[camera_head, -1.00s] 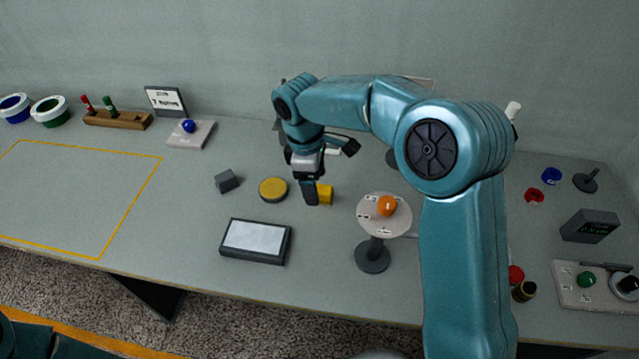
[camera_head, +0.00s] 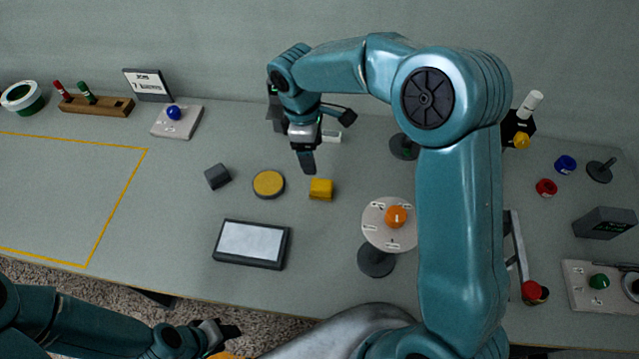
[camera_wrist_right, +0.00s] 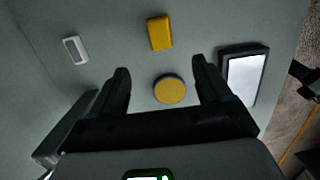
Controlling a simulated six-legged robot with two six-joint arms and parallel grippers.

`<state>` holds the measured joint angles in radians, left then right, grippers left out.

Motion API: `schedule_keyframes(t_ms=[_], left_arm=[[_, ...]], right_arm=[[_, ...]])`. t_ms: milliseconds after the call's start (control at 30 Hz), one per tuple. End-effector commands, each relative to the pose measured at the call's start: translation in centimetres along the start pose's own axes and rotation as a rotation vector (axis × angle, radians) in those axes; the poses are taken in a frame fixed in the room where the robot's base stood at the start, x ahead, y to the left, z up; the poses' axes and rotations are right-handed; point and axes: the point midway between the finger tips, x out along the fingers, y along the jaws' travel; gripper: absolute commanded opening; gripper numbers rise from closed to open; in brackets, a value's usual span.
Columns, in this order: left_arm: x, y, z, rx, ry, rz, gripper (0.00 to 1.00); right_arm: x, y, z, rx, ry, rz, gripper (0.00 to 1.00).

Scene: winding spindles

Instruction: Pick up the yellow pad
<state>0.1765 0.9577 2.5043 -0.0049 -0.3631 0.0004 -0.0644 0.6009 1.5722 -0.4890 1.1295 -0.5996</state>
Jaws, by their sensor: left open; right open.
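The round yellow pad (camera_head: 268,184), a flat disc with a dark rim, lies on the grey table. In the right wrist view the pad (camera_wrist_right: 170,90) shows between and beyond my open fingers. My right gripper (camera_head: 308,162) is open and empty above the table, up and right of the pad in the head view; its fingers also show in the wrist view (camera_wrist_right: 162,80). My left gripper (camera_head: 226,334) is low at the bottom, near the table's front edge, open, with its fingertips small and dark.
A yellow block (camera_head: 321,189) lies right of the pad and a dark grey block (camera_head: 217,176) left of it. A framed white panel (camera_head: 251,243) lies in front. A round stand (camera_head: 376,235) with an orange knob is at right. The yellow-outlined area at left is bare.

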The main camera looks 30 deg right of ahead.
Motion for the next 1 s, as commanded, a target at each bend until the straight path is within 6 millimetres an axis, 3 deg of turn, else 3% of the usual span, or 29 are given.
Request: schedule_keyframes(t_ms=[300, 567, 800, 1000], left_arm=[[-0.9, 0.3, 0.0, 0.001, 0.0, 0.0, 0.43], [-1.4, 0.5, 0.1, 0.0, 0.0, 0.0, 0.43], [-2.6, 0.9, 0.1, 0.001, 0.0, 0.0, 0.43], [-2.6, 0.9, 0.1, 0.001, 0.0, 0.0, 0.43]], right_arm=[[7.1, -0.3, 0.1, 0.0, -0.003, -0.003, 0.78], [9.3, -0.2, 0.1, 0.0, -0.002, -0.002, 0.78], [13.1, 0.0, 0.1, 0.001, -0.002, -0.003, 0.78], [14.0, 0.2, 0.1, 0.0, 0.001, 0.001, 0.78]])
